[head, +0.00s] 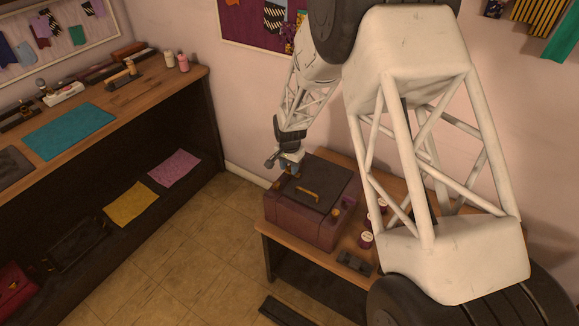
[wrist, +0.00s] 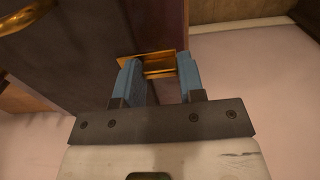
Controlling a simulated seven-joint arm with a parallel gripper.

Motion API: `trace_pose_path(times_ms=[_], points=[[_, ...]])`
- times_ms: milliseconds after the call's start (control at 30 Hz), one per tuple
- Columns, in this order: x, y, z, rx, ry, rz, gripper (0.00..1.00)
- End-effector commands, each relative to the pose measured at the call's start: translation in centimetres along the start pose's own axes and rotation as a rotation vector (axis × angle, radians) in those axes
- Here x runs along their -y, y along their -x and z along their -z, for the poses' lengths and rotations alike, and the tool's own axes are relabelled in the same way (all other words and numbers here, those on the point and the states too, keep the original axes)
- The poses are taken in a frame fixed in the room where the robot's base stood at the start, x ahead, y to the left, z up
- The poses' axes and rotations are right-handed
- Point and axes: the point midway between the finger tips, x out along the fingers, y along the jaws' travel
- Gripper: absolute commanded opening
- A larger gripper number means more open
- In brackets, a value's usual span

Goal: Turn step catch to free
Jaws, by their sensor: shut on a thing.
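A purple case with a dark lid (head: 318,190) and a brass handle (head: 309,189) stands on the small wooden table. My gripper (head: 287,170) is at the far left corner of its lid. In the wrist view, the blue fingers of my gripper (wrist: 159,76) straddle a brass piece (wrist: 158,65) on a brass plate at the lid's edge, which looks like the step catch. The fingers are shut on it. I cannot tell which way the catch is turned. In the head view it is hidden by my gripper.
Another brass fitting (head: 336,212) sits at the case's near right corner. Jars (head: 366,239) and a dark block (head: 354,262) stand right of the case. A workbench (head: 160,88) runs along the left wall. Tiled floor (head: 190,235) lies open between.

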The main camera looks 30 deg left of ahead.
Motion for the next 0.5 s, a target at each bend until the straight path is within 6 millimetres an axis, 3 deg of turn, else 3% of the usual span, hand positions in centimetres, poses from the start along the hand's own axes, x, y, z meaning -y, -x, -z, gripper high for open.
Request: trace_pose_path(times_ms=[500], points=[[-0.01,0.03,0.02,0.0,0.275,0.0,0.12]])
